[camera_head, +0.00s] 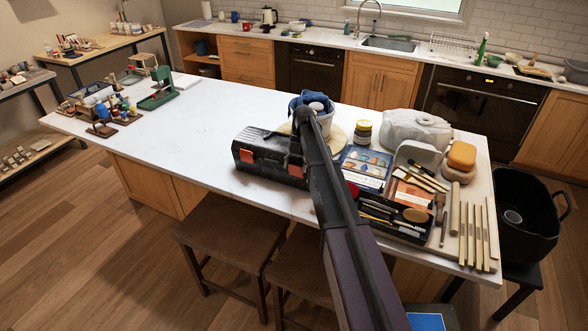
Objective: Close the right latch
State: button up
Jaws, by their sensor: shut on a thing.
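A dark toolbox (262,143) stands on the white counter near its front edge, with its lid down. Two orange latches show on its front. The left latch (246,156) is in clear view. The right latch (295,170) is partly covered by my dark arm, which crosses the picture from the bottom. My gripper (297,149) is at the toolbox's right front, against the right latch. It is small, dark and mostly hidden by the arm, and it appears shut on the latch. I cannot tell whether the latch lies fully flat.
Right of my arm are a box of coloured samples (364,168), a dark tool tray (391,215), wooden sticks (472,235) and a white bag (416,130). A blue-lined bucket (301,101) stands behind the toolbox. Stools (232,229) stand in front.

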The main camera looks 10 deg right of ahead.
jog(key=o, duration=0.9)
jog(key=shift+s, duration=0.1)
